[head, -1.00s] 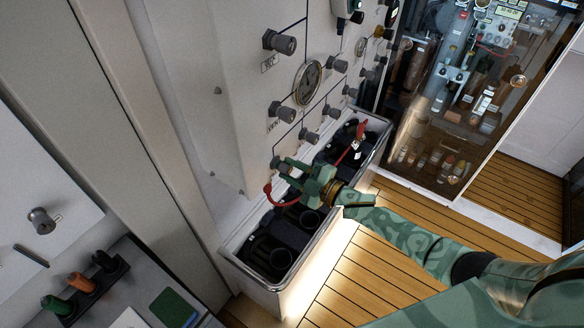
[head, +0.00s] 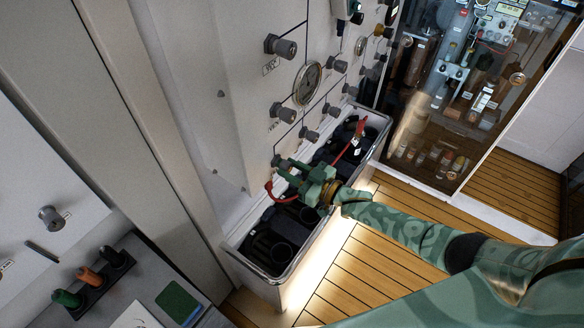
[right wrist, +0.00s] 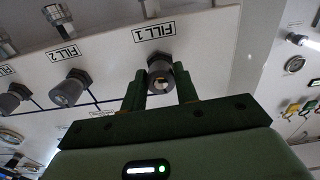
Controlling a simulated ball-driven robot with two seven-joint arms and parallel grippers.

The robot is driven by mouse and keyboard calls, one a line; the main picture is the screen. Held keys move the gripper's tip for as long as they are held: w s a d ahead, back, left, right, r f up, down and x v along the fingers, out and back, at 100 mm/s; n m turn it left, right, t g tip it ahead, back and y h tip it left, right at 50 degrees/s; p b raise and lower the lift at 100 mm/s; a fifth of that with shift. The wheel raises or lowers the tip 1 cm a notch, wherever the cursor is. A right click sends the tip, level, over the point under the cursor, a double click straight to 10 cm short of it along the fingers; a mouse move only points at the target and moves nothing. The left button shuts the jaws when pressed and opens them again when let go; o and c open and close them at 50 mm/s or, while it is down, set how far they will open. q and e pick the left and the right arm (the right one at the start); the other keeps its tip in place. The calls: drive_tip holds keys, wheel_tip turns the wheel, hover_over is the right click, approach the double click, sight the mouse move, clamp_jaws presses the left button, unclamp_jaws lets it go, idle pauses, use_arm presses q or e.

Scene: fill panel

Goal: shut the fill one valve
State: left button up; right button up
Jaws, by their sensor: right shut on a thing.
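The fill one valve is a dark grey knob (right wrist: 160,75) on the white panel, beside an upside-down "FILL 1" label (right wrist: 153,33) in the right wrist view. My green right gripper (right wrist: 161,88) has one finger on each side of this knob and is shut on it. In the head view, my right gripper (head: 282,168) reaches the lowest knob at the panel's near end and partly hides it. How far the valve is turned cannot be told. My left gripper is not in view.
The "FILL 2" knob (right wrist: 68,90) is beside the held one. A round gauge (head: 307,83) and several other knobs are higher on the panel. Below is an open trough (head: 283,290) with dark cylinders and red hoses. A glass-fronted cabinet (head: 440,130) stands beyond.

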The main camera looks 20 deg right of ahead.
drive_tip(key=shift+s+f+m, duration=0.1)
drive_tip(key=shift+f+m, duration=0.05)
drive_tip(key=shift+m, duration=1.45)
drive_tip(key=o, duration=1)
drive_tip(key=v, duration=1.6)
drive_tip(key=shift+s+d, duration=0.15)
